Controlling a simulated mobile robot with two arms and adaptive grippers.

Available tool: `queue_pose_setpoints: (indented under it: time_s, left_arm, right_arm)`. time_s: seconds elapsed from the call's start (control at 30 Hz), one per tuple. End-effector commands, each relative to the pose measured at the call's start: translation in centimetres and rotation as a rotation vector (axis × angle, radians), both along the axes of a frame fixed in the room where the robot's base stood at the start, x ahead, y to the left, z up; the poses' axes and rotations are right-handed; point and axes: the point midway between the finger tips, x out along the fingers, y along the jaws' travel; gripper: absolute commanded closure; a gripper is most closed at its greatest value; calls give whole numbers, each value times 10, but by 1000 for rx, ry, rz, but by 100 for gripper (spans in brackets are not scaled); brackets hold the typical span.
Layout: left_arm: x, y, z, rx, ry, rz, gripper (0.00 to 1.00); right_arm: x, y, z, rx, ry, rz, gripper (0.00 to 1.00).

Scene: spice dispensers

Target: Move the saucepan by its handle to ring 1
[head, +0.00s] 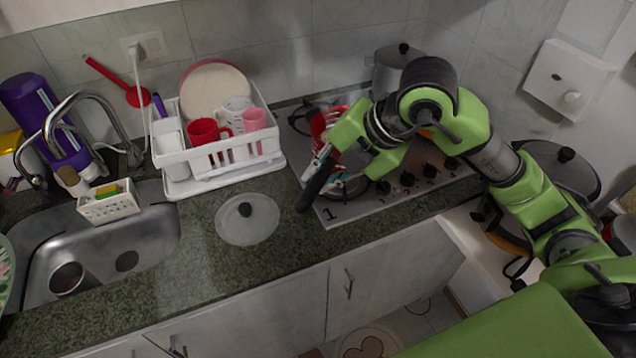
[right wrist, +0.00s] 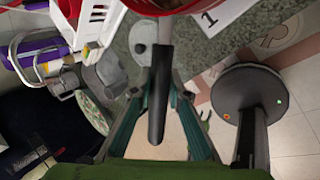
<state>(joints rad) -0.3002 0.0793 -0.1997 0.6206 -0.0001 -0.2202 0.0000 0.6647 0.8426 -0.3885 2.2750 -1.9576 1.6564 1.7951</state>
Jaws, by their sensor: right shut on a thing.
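The red saucepan (head: 318,122) is over the left part of the hob, largely hidden behind my right arm. Its long black handle (head: 313,188) points to the front left, past the hob edge. My right gripper (head: 322,158) is shut on the handle. In the right wrist view the handle (right wrist: 158,105) runs between the two teal fingers, with the red pan side (right wrist: 190,5) at the top edge. The label 1 (head: 330,213) marks the front left hob corner. Ring 1 (head: 350,187) beside it is partly hidden. I cannot tell whether the pan touches the hob. My left gripper is out of view.
A glass lid (head: 262,227) lies on the counter left of the hob. A white dish rack (head: 225,167) with mugs and plates stands behind it. A steel pot (head: 388,68) stands at the back of the hob. Black knobs (head: 430,171) line the right front.

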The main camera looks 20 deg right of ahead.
Motion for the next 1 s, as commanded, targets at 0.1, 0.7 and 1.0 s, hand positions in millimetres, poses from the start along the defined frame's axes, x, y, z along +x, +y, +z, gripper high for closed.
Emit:
queue_pose_setpoints:
  time_s: [0.1, 0.7, 1.0]
  left_arm:
    - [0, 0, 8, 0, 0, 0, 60]
    - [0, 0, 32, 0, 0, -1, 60]
    - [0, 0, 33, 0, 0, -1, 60]
  right_arm:
    - [16, -5, -20, 1, 1, -1, 100]
    - [46, -12, -75, 1, -2, 1, 100]
    - [47, -12, -86, 1, -8, 2, 100]
